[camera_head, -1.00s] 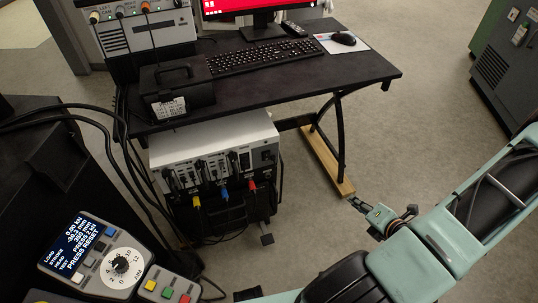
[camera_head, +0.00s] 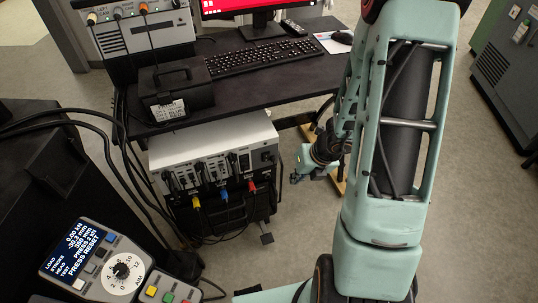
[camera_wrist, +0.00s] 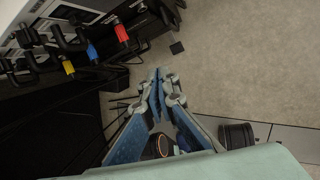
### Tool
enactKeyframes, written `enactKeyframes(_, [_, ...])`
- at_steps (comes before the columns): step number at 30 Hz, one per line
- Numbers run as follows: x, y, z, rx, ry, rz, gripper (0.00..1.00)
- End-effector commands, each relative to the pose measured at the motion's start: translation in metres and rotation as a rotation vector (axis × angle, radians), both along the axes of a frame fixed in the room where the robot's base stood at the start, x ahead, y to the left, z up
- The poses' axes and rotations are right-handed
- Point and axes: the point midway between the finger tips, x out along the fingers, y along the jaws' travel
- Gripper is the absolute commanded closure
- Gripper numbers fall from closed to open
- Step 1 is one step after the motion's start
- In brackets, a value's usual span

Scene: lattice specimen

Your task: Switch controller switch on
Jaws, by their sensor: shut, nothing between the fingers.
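The controller appears to be the light grey box (camera_head: 212,139) under the desk. Its front has several black plugs, cables with yellow, blue and red ends, and a dark rocker-like part (camera_head: 244,161) at the right, too small to read its position. The box also shows at the top left of the wrist view (camera_wrist: 45,12), where I cannot make out the switch. My gripper (camera_head: 296,178) is just right of the box's front, apart from it. In the wrist view my gripper's fingers (camera_wrist: 164,74) are together and empty, with floor beyond their tips.
The black desk (camera_head: 240,105) stands above the box, with a keyboard (camera_head: 262,57) on it. A wooden-footed desk leg (camera_head: 338,186) is right behind my gripper. Black cables hang at the left. A handheld panel (camera_head: 115,268) is at the lower left.

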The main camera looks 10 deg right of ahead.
Motion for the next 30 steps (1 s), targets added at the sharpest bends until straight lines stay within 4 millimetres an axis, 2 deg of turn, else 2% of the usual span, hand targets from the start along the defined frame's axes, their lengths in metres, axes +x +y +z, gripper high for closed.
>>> enactKeyframes(1, [0.007,0.009,0.010,-0.036,-0.009,0.034,1.00])
enactKeyframes(6, [0.024,0.029,0.034,-0.142,-0.045,0.102,1.00])
enactKeyframes(12, [0.037,0.044,0.054,-0.213,-0.087,0.140,1.00])
enactKeyframes(25, [0.041,0.048,0.059,-0.231,-0.100,0.148,1.00])
enactKeyframes(30, [0.042,0.048,0.052,-0.230,-0.099,0.147,1.00])
